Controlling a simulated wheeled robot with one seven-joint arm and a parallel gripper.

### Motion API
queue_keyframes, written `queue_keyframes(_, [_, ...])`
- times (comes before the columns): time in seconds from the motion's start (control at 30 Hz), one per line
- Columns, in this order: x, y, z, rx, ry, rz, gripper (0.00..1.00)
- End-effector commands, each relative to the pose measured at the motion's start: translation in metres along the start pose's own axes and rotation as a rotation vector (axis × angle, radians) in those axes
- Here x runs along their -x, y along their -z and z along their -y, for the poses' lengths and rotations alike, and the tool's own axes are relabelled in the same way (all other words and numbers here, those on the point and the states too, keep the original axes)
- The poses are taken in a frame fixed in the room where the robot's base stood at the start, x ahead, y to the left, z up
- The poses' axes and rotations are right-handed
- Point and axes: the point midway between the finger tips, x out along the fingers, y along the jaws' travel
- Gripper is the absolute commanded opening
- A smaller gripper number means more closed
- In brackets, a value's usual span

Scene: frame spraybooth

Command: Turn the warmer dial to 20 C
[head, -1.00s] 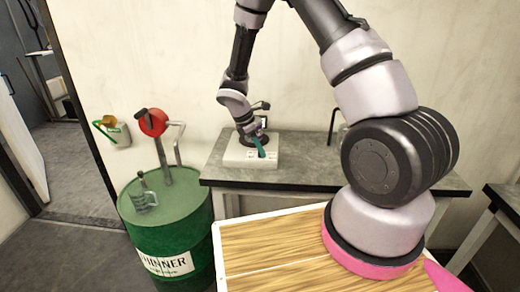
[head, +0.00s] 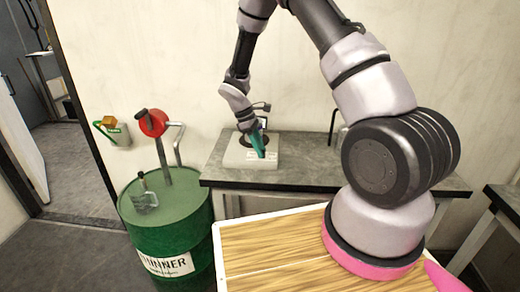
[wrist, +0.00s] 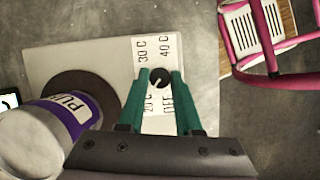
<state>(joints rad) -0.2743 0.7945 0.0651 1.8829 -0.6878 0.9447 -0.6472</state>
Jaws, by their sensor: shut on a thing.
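The warmer (head: 236,158) is a pale box on the grey bench in the head view; its top also fills the middle of the wrist view (wrist: 70,55). Its small black dial (wrist: 160,77) has a pale pointer mark that appears to point lower left, towards the 20 C label. 30 C and 40 C are printed above it and OFF at lower right. My gripper (wrist: 160,80) has its teal fingers shut on the dial, one on each side. In the head view my gripper (head: 259,146) reaches down over the warmer and hides the dial.
A can with a purple label (wrist: 70,113) stands on the warmer's dark round plate (wrist: 92,84), close left of the fingers. The grey bench (head: 310,155) has free room to the right. A green thinner drum (head: 170,235) stands at left.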

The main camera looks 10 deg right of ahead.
Motion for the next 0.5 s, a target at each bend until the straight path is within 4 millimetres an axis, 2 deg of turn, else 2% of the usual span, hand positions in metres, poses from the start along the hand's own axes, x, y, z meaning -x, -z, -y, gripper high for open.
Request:
queue_keyframes(0.3, [0.0006,0.0003,-0.0004,-0.001,-0.001,-0.001,0.00])
queue_keyframes(0.33, [0.0006,0.0003,-0.0004,-0.001,-0.001,-0.001,0.37])
queue_keyframes(0.4, [0.0005,0.0002,-0.0004,-0.001,-0.001,-0.001,0.64])
queue_keyframes(0.5, [0.0004,0.0002,-0.0003,-0.001,-0.001,-0.001,0.64])
